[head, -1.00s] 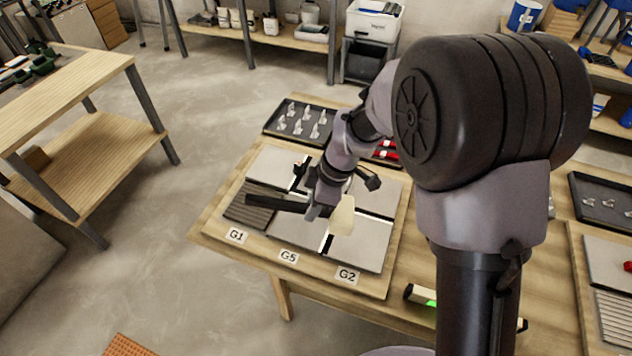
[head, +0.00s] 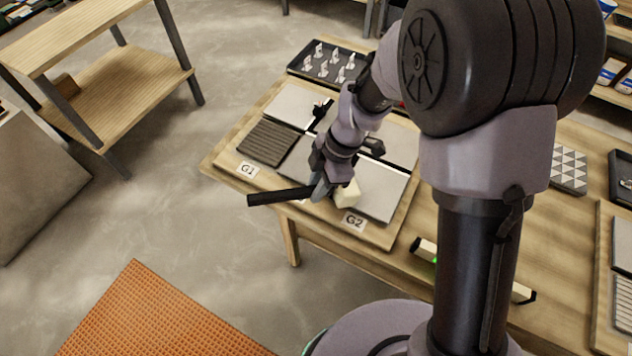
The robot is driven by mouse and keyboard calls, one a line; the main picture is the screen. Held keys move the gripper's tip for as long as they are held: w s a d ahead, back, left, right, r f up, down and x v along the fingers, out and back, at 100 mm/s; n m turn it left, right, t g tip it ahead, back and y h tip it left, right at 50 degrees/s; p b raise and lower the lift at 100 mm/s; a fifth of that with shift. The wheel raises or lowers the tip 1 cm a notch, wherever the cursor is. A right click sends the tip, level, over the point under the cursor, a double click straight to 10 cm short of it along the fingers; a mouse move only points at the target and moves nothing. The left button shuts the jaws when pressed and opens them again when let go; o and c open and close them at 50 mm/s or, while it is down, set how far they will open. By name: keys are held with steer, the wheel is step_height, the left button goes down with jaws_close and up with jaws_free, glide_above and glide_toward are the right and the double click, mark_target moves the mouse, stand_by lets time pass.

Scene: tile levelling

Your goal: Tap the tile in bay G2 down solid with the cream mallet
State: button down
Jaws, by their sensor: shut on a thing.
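My gripper (head: 320,188) is shut on the cream mallet. The mallet's black handle (head: 275,197) sticks out to the left, past the board's front edge. I cannot tell whether the head touches the tile. My arm hides part of the tile's back left and the bays behind it.
The tile board (head: 226,168) lies on a wooden bench. The ribbed bay by the G1 label (head: 248,169) is left. A dark tray (head: 297,62) of clips stands behind. A level with a green vial (head: 424,249) lies front right. An orange mat (head: 150,318) is on the floor.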

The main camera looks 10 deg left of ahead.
step_height(320, 180, up, 5)
steer(key=p, duration=0.3)
step_height(320, 180, down, 6)
steer(key=b, duration=0.6)
steer(key=shift+f, duration=0.2)
step_height(320, 180, up, 6)
steer(key=p, duration=0.4)
steer(key=shift+f, duration=0.15)
steer(key=shift+w+d, duration=0.1)
